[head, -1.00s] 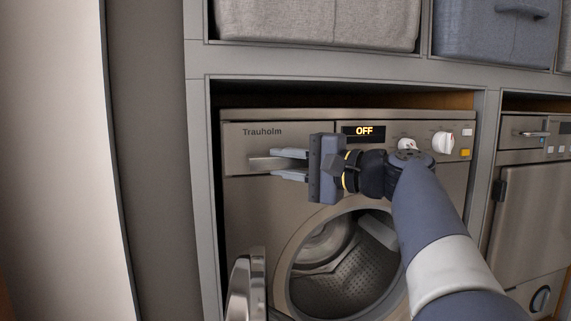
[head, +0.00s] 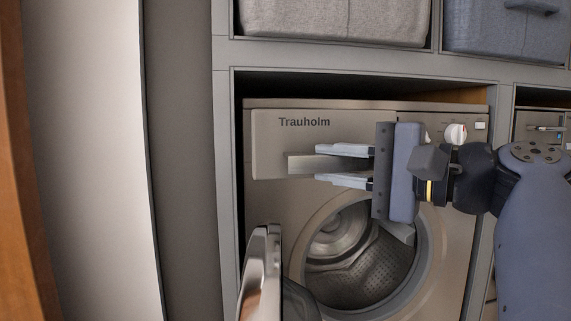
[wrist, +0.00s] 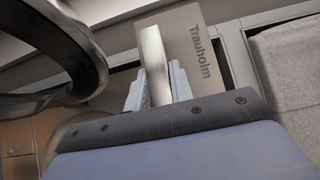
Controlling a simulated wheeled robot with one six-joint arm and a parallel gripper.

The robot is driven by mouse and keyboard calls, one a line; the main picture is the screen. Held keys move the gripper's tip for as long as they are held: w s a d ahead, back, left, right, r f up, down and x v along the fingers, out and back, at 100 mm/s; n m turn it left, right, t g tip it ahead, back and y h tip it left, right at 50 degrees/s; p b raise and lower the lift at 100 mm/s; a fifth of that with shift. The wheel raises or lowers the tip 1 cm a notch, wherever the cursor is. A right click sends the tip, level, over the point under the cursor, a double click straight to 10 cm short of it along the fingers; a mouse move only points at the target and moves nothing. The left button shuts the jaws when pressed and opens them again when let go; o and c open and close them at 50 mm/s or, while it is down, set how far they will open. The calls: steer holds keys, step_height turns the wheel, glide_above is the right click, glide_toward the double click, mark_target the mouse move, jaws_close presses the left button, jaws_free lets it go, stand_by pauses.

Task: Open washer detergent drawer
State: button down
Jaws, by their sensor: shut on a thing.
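The washer (head: 470,200) sits in a grey cabinet bay. Its detergent drawer (head: 278,142), marked Trauholm, stands forward of the washer's front at the upper left, so it is at least partly open. In the wrist view the drawer front (wrist: 200,62) also stands out. My gripper (head: 322,164) is shut on the drawer's pale bar handle (head: 301,164), with one finger above and one below it. In the wrist view the handle (wrist: 155,58) runs between the two fingers. The inside of the drawer is hidden.
The round washer door (head: 262,275) is swung open at the lower left, below the drawer; it looms close in the wrist view (wrist: 75,45). Fabric bins (head: 335,20) sit on the shelf above. A second appliance (head: 540,125) is at the right.

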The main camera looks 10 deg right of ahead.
steer(key=shift+f, duration=0.35)
steer(key=c, duration=1.5)
jaws_free()
steer(key=shift+o, duration=0.9)
steer(key=shift+r, duration=0.15)
steer(key=shift+d, duration=0.15)
steer(key=b+v, duration=0.1)
steer(key=v, duration=0.9)
steer(key=shift+s+d+b, duration=0.15)
steer(key=shift+s+b, duration=0.1)
steer(key=shift+b, duration=0.1)
steer(key=shift+w, duration=0.1)
steer(key=shift+p+x, duration=0.95)
steer(key=shift+x, duration=4.4)
steer(key=shift+r, duration=0.1)
